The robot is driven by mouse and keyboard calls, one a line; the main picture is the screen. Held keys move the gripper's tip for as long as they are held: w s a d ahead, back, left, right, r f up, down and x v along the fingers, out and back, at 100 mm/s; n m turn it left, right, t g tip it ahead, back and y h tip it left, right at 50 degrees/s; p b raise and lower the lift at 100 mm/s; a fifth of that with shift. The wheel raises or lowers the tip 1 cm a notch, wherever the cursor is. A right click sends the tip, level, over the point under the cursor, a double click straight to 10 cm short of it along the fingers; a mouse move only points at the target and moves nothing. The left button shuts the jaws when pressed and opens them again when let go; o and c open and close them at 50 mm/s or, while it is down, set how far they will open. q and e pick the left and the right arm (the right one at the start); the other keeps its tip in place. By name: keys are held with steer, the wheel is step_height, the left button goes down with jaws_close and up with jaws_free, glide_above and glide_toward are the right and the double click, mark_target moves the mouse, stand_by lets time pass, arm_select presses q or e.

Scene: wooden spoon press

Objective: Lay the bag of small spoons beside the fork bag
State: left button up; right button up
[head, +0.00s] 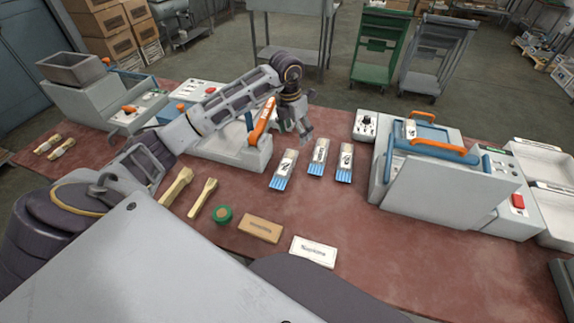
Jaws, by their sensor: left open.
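Three clear-and-white bags with blue ends lie side by side on the reddish table: a left bag (284,170), a middle bag (318,157) and a right bag (344,162). Dark print marks them, but it is too small to tell which holds small spoons and which holds forks. The left bag lies a little nearer to me, with a narrow gap to the middle one. My left gripper (304,133) is open and empty, pointing down just behind the left and middle bags. My right gripper is out of view.
A grey press with an orange handle (262,121) stands left of the bags, a larger blue-and-grey machine (440,190) right. Wooden utensils (176,186), green tape (222,215), a brown box (261,229) and a white card (313,252) lie in front. Table between is clear.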

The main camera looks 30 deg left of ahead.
arm_select(q)
steer(key=shift+s+a+f+n+g+y, duration=0.2)
steer(key=shift+s+n, duration=0.25)
steer(key=shift+n, duration=0.45)
steer(key=shift+s+a+r+n+g+y, duration=0.15)
steer(key=shift+s+a+n+g, duration=0.25)
steer(key=shift+n, duration=0.5)
steer(key=shift+s+a+f+n+g+y, duration=0.15)
steer(key=shift+s+n, duration=0.35)
steer(key=shift+n, duration=0.4)
steer(key=shift+r, duration=0.1)
glide_above(287, 162)
step_height(287, 162, down, 8)
steer(key=shift+s+f, duration=0.1)
steer(key=shift+f, duration=0.15)
steer(key=shift+f, duration=0.15)
